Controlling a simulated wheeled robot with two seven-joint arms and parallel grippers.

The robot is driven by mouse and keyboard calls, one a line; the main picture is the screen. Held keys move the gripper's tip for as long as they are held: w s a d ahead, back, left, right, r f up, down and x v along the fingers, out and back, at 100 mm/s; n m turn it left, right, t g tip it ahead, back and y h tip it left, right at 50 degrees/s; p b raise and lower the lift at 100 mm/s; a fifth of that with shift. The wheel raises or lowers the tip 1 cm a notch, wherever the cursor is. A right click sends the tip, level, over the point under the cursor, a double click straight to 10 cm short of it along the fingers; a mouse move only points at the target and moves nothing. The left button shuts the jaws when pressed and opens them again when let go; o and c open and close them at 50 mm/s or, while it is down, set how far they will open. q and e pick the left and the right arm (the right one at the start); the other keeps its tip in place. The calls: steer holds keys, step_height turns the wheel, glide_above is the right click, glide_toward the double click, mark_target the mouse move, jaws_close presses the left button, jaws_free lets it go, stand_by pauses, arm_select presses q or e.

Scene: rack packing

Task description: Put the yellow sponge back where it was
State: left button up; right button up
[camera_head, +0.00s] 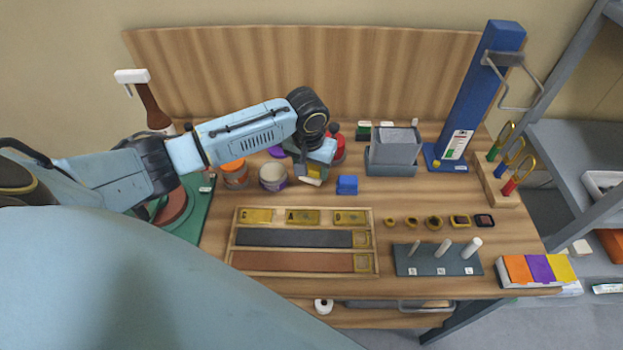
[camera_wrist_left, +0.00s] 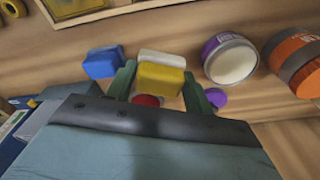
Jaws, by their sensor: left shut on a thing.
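The yellow sponge (camera_wrist_left: 160,79) is between the two green fingers of my left gripper (camera_wrist_left: 158,86), which is shut on it. In the head view the left gripper (camera_head: 314,169) is over the back middle of the table, and the yellow sponge (camera_head: 315,172) is partly hidden by it. A white block (camera_wrist_left: 162,57) shows right beside the yellow sponge; I cannot tell whether they touch. A blue block (camera_head: 347,185) lies on the table just right of the gripper; it also shows in the left wrist view (camera_wrist_left: 104,62). My right gripper is not in view.
A grey bin (camera_head: 394,152) stands to the right. A wooden tray (camera_head: 376,240) lies in front.

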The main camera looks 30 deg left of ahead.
mark_target(311, 180)
arm_select(q)
steer(key=shift+f, duration=2.25)
steer(key=shift+f, duration=0.15)
steer(key=o, duration=0.9)
steer(key=r, duration=0.4)
steer(key=s+r, duration=0.1)
steer(key=r, duration=0.7)
steer(key=shift+s+d+r+p, duration=0.15)
steer(key=shift+s+p, duration=0.05)
steer(key=shift+p, duration=0.15)
